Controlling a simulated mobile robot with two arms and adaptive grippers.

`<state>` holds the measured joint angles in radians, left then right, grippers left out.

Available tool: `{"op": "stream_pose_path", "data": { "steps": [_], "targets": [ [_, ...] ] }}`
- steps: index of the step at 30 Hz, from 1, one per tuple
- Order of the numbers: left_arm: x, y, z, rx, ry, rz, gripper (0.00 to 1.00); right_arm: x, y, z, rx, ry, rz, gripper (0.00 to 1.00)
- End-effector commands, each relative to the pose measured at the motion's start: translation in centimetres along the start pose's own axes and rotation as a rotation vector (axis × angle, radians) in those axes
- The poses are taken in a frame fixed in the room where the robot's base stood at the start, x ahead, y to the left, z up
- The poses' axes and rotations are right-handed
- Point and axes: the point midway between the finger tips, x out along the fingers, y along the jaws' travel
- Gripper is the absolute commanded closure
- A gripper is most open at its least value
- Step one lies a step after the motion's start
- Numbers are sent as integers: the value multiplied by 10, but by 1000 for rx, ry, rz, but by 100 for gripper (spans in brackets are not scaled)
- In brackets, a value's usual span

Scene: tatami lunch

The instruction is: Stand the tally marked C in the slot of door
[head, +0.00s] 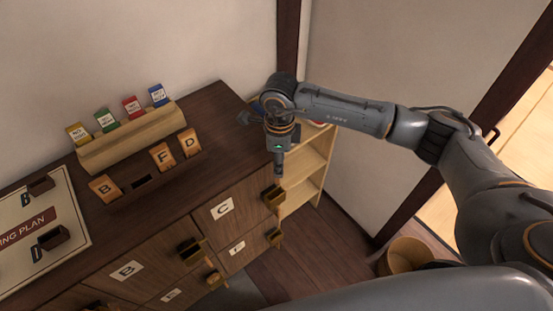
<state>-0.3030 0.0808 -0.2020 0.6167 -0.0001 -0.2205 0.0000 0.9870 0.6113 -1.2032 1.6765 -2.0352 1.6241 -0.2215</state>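No loose tally marked C shows. A cabinet door or drawer front carries a white label C (222,209), with a brass fitting (272,195) at its right. Wooden tallies B (104,188), F (162,156) and D (190,142) stand in a dark holder on the cabinet top, with an empty dark slot (146,181) between B and F. My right gripper (279,170) points down by the cabinet's right edge, above the brass fitting. Its fingers are too small and edge-on to tell open from shut. My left gripper is out of view.
A pale wooden rack (130,137) at the back holds yellow, green, red and blue cards. A plan board (38,232) with dark pieces lies at left. Open shelves (305,170) stand right of the cabinet. A round bin (405,255) is on the floor.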

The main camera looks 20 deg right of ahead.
Motion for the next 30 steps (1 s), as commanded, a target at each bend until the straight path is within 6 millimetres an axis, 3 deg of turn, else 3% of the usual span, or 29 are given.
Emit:
{"op": "stream_pose_path", "data": {
  "steps": [6,12,23,30],
  "targets": [
    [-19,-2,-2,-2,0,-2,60,24,-9,8,525,2,5,89],
    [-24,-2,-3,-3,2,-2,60,40,-12,10,784,0,2,89],
    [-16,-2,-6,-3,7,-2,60,56,-13,9,840,0,0,89],
    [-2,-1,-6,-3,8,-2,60,78,-13,10,839,-2,1,89]
  ]
}}
